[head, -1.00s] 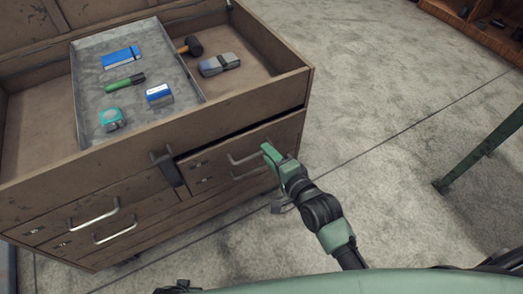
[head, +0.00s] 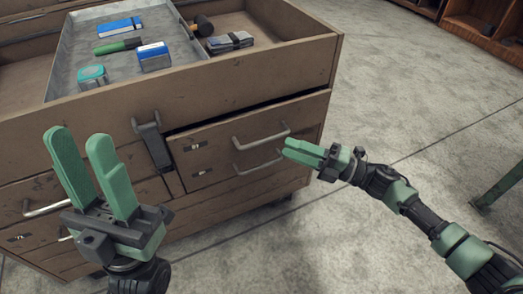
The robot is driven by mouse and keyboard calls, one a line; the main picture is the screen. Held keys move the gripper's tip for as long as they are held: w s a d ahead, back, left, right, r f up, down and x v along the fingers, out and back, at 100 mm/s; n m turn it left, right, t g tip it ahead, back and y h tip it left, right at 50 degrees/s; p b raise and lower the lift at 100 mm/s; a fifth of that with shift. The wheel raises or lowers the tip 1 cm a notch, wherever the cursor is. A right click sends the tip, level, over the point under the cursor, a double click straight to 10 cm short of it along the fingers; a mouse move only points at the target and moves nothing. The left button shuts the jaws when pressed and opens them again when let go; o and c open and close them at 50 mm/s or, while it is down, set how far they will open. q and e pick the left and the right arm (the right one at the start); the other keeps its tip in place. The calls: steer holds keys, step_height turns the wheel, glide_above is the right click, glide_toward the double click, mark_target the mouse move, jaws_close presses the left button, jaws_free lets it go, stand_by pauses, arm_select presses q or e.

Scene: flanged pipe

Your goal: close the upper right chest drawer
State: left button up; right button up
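The wooden chest (head: 90,116) fills the left and middle of the head view. Its upper right drawer (head: 212,147) has a grey bar handle (head: 262,136), and a dark gap shows along its top edge; how far it stands out is hard to judge. My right gripper (head: 284,148) points left, its fingertips near the right ends of the two right-hand handles; contact cannot be told. Its fingers lie close together in this view, and whether they are shut is unclear. My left gripper (head: 80,135) is open and empty, upright in front of the chest's left part.
A black latch (head: 152,140) hangs at the chest's front, left of the drawer. A second handle (head: 258,163) sits just below the upper one. A metal tray (head: 62,75) with small items lies in the open top. Bare floor (head: 400,90) lies to the right.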

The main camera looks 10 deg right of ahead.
mark_target(266, 140)
steer(key=b+x, duration=0.1)
steer(key=x, duration=0.6)
steer(key=shift+a+r, duration=0.1)
steer(key=shift+a, duration=0.3)
jaws_close()
stand_by(1.1)
